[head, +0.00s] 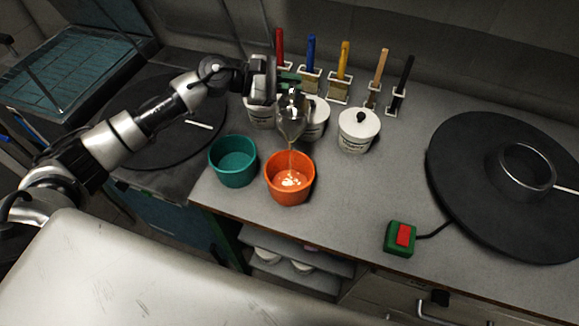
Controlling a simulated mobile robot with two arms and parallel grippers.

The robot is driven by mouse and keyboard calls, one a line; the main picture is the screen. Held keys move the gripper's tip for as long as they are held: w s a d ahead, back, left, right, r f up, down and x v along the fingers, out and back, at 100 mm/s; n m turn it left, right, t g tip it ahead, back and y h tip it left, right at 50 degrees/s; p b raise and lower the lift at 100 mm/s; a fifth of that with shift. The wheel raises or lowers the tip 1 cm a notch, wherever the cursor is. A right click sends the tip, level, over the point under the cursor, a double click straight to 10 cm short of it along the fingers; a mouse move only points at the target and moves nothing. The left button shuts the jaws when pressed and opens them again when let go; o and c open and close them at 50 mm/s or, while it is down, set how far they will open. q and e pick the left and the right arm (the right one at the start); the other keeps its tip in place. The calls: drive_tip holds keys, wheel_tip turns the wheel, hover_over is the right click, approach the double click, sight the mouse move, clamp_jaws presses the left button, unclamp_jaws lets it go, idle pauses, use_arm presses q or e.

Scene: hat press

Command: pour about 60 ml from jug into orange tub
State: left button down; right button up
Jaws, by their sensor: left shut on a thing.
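My left gripper (264,82) is shut on the metal jug (291,117) and holds it tilted above the orange tub (290,190). A thin stream runs from the jug down into the orange tub. Pale, light-coloured contents show inside the orange tub; their level is hard to judge. The orange tub stands near the counter's front edge. A teal tub (233,172) stands just to its left. The jug's handle is partly hidden by the gripper. My right gripper is not in the head view.
White lidded canisters (357,131) stand behind the tubs. Several coloured-handled brushes (344,75) stand in holders at the back. A green box with a red button (401,238) sits at the front right. Round black discs (510,210) lie at both sides. The counter between them is partly clear.

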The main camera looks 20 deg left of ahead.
use_arm(q)
drive_tip(key=shift+s+d+m+t, duration=0.1)
drive_tip(key=shift+s+m+t, duration=0.2)
drive_tip(key=shift+s+m, duration=0.2)
idle(1.2)
drive_tip(key=shift+r, duration=0.1)
drive_tip(key=shift+w+r+n, duration=0.25)
drive_tip(key=shift+w+n, duration=0.25)
drive_tip(key=shift+w, duration=0.15)
drive_tip(key=shift+w+a+f+n+g+b, duration=0.15)
drive_tip(key=shift+w+f+n+g+b, duration=0.15)
drive_tip(key=shift+f+n+g+b, duration=0.25)
drive_tip(key=shift+w+a+f+n+g+b, duration=0.15)
drive_tip(key=shift+w+f+n+g+b, duration=0.2)
drive_tip(key=shift+f, duration=0.35)
drive_tip(key=shift+w+f+n, duration=0.2)
drive_tip(key=shift+n, duration=0.2)
drive_tip(key=shift+w, duration=0.15)
drive_tip(key=shift+w+a+f+n+g+b, duration=0.1)
drive_tip(key=shift+f+n+g+b, duration=0.2)
drive_tip(key=shift+f+g+b, duration=0.15)
drive_tip(key=shift+r, duration=0.15)
